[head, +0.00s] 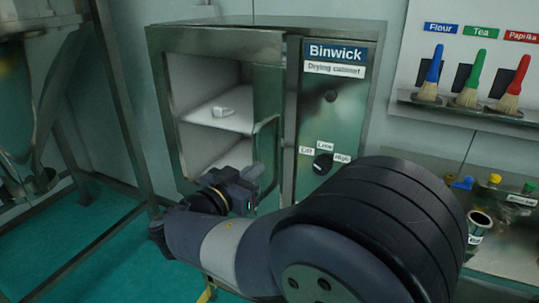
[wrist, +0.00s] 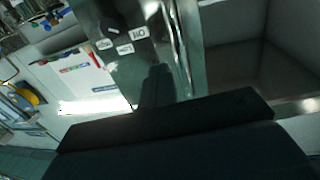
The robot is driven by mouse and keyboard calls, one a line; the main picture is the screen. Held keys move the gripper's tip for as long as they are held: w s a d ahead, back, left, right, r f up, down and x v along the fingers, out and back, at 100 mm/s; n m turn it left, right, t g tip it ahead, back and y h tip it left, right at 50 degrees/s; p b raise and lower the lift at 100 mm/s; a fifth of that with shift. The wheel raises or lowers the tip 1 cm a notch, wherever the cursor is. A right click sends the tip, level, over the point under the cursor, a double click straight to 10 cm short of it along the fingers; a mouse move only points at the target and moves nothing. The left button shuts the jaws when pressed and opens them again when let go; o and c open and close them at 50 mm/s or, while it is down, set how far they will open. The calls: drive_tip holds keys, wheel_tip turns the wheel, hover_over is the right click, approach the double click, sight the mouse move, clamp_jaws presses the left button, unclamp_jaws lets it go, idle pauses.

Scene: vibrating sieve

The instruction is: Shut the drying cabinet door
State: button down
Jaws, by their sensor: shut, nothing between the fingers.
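The steel drying cabinet (head: 215,40) stands against the wall with its door (head: 268,95) open. The door stands out on the right side of the opening, seen at a steep angle, with a bar handle (head: 277,150). My gripper (head: 255,174) is shut and empty, in front of the cabinet opening close to the handle's lower part. I cannot tell whether it touches the door.
The control panel has a dark knob (head: 322,163). Brushes (head: 469,80) hang on a wall rack at right, above a bench with a metal cup (head: 480,223). A steel frame (head: 125,110) stands at left.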

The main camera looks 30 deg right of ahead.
sight(278, 153)
drive_tip(key=shift+p+x, duration=0.85)
drive_tip(key=shift+x, duration=2.35)
drive_tip(key=shift+w+d+f+b, duration=0.3)
drive_tip(key=shift+d+b, duration=0.2)
drive_tip(key=shift+b, duration=0.3)
drive_tip(key=shift+b+x, duration=0.9)
drive_tip(key=shift+b, duration=0.05)
drive_tip(key=shift+w+d+r+b, duration=0.25)
drive_tip(key=shift+d+b, duration=0.15)
drive_tip(key=shift+d, duration=0.2)
drive_tip(key=shift+s, duration=0.1)
